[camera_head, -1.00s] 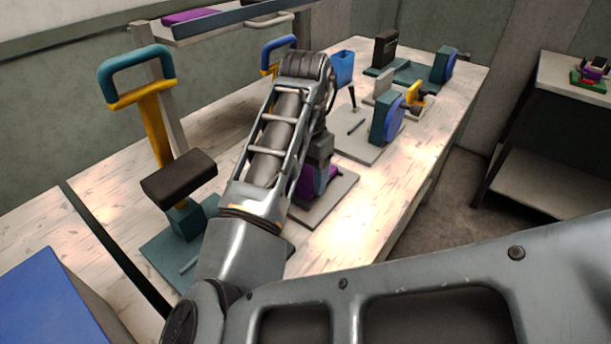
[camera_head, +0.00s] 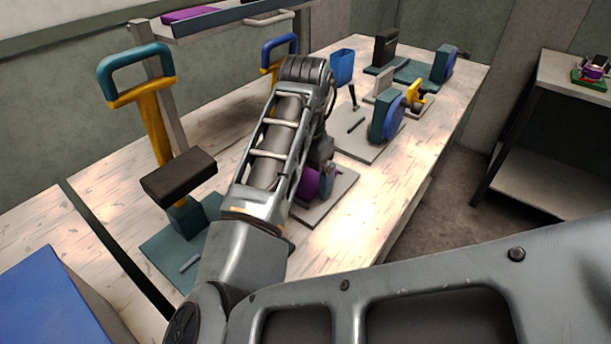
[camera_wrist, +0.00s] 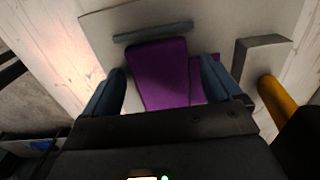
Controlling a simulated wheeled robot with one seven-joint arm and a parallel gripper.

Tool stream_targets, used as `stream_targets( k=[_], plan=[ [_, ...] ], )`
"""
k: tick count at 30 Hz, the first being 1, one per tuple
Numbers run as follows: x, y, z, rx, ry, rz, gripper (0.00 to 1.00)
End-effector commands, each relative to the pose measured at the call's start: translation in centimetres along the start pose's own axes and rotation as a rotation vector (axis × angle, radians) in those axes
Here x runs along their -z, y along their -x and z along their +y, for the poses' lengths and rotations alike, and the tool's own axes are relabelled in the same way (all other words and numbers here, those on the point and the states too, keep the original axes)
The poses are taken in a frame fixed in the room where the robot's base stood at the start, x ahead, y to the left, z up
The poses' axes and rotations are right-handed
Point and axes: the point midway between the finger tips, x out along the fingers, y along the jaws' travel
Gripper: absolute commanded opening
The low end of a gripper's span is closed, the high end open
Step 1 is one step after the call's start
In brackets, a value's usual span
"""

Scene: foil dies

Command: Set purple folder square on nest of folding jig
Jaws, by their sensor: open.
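The purple folder (camera_wrist: 158,75) shows in the wrist view between the two blue-grey fingers of my gripper (camera_wrist: 164,67), which are open with gaps beside it. A second purple part (camera_wrist: 202,78) shows to its right, partly behind the right finger; I cannot tell if it is the same piece. They are over the pale plate of the folding jig (camera_wrist: 207,20), just below its grey bar (camera_wrist: 152,32). I cannot tell whether the folder touches the plate. In the head view my arm hides most of this; a purple bit (camera_head: 308,184) shows above the plate (camera_head: 335,200).
In the wrist view a grey block (camera_wrist: 262,55) with a yellow handle (camera_wrist: 282,100) stands right of my gripper. In the head view a lever press (camera_head: 180,175) stands left, a blue-wheeled fixture (camera_head: 388,118) beyond. A purple item (camera_head: 190,15) lies on the raised shelf.

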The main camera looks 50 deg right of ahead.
Motion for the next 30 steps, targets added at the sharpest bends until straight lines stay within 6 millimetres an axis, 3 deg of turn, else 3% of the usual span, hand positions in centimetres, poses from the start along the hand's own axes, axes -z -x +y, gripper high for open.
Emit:
stream_targets(
  k=[5, 18, 24, 30],
  plan=[
    [0.1, 1.6, 0.0, 0.003, -0.002, 0.001, 0.92],
    [0.0, 10.1, -0.1, 0.005, -0.002, -0.002, 0.92],
    [0.0, 11.9, 0.0, 0.002, -0.001, -0.001, 0.92],
    [0.0, 12.3, 0.0, 0.0, -0.001, 0.0, 0.92]
  ],
)
